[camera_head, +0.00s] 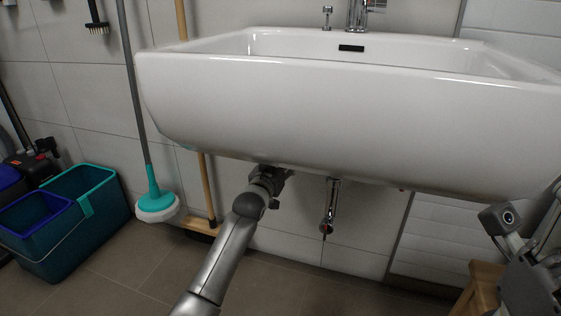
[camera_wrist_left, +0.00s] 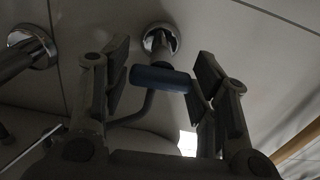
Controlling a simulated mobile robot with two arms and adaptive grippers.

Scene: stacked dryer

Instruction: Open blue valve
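The blue valve handle (camera_wrist_left: 160,79) shows in the left wrist view as a short dark blue bar in front of a round chrome wall fitting (camera_wrist_left: 160,40). My left gripper (camera_wrist_left: 162,72) is open, with one finger on each side of the blue handle. The handle's right end is close to the right finger; I cannot tell if they touch. In the head view my left gripper (camera_head: 276,178) is under the sink, and the blue valve is hidden there. My right gripper (camera_head: 545,240) is at the right edge, partly cut off, its opening unclear.
The white sink (camera_head: 330,110) overhangs my left gripper. A chrome drain pipe with a red part (camera_head: 328,212) hangs to its right. A mop (camera_head: 155,200) and a wooden pole (camera_head: 207,190) lean at the left, near teal and blue buckets (camera_head: 75,205). A wooden stool (camera_head: 478,288) stands lower right.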

